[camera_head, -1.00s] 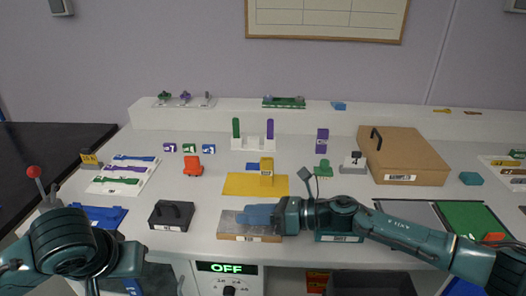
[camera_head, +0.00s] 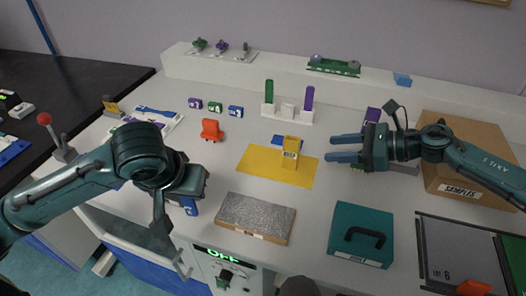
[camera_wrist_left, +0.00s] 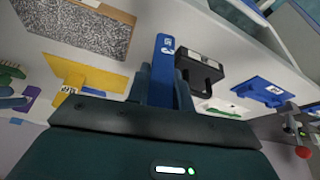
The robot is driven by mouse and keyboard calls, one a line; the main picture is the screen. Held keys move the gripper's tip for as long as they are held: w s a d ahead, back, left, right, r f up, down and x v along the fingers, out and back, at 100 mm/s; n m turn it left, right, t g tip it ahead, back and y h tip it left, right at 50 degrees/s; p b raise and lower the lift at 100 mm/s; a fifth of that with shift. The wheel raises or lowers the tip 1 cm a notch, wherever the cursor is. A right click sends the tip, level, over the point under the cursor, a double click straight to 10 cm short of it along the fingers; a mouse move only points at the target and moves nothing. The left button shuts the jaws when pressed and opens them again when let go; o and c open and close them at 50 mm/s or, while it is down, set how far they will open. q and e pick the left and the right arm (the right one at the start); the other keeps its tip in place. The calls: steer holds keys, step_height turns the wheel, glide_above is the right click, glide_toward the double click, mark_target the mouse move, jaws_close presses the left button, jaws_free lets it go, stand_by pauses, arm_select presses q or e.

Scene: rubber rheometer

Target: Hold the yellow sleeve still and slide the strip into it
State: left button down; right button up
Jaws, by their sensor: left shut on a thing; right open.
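The yellow sleeve (camera_head: 290,148) stands upright on a yellow mat (camera_head: 262,172) at the middle of the bench. It also shows in the left wrist view (camera_wrist_left: 66,95). My left gripper (camera_head: 192,190) is shut on a blue strip (camera_head: 190,208), left of and nearer than the sleeve. In the left wrist view the strip (camera_wrist_left: 164,58) sticks out past the fingers and is clear of the sleeve. My right gripper (camera_head: 346,149) is open and empty, just right of the sleeve, with its fingers pointing left at it. The sleeve's opening is not clear to see.
A speckled grey slab (camera_head: 255,216) lies in front of the mat. A teal case (camera_head: 361,234) stands to its right, and a cardboard box (camera_head: 462,150) behind that. A red clip (camera_head: 211,131) and a post rack (camera_head: 287,112) stand behind. A black case (camera_wrist_left: 202,72) shows in the wrist view.

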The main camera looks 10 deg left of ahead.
mark_target(299, 150)
arm_select(q)
steer(key=w+d+r, duration=0.3)
steer(key=w+d, duration=0.1)
steer(key=w, duration=0.2)
steer(key=w+d+r, duration=0.3)
steer(key=w+d, duration=0.1)
steer(key=w, duration=0.3)
steer(key=w+d+r+m, duration=0.2)
steer(key=w+d+r, duration=0.4)
steer(key=d+r, duration=0.4)
steer(key=shift+d+h, duration=0.4)
steer(key=shift+d, duration=0.35)
arm_select(e)
steer(key=x, duration=1.2)
jaws_close()
arm_select(q)
steer(key=shift+m, duration=0.5)
step_height(299, 150, down, 6)
steer(key=shift+r, duration=0.1)
